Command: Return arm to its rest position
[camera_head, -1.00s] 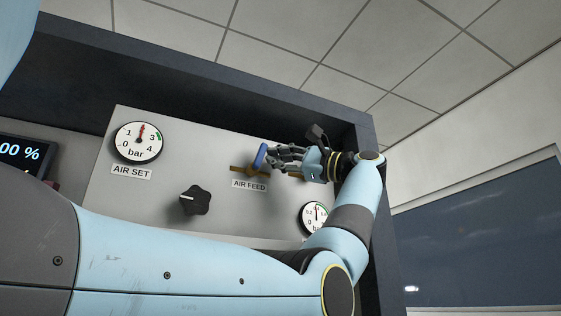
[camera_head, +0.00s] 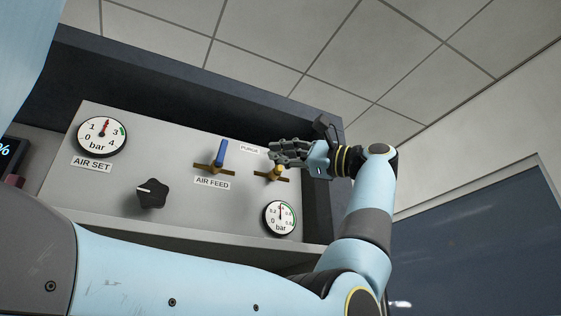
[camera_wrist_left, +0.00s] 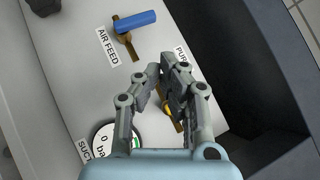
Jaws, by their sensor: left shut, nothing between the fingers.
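My left gripper (camera_head: 273,151) is shut and empty, held in front of the panel's right part. In the left wrist view its fingertips (camera_wrist_left: 163,68) are close together, between the AIR FEED and PURGE labels. The blue AIR FEED lever (camera_head: 221,153) stands across its brass pipe, left of the fingers and clear of them; it also shows in the left wrist view (camera_wrist_left: 135,21). A brass PURGE valve with a yellow part (camera_head: 276,171) is just below the fingers in the head view and partly hidden behind them in the wrist view. My right gripper is not in view.
The grey panel (camera_head: 120,180) sits in a dark frame (camera_head: 200,85). It carries an AIR SET gauge (camera_head: 102,136), a black knob (camera_head: 152,194) and a smaller gauge (camera_head: 282,217). A dark display (camera_head: 8,158) is at far left. Open space lies right of the frame.

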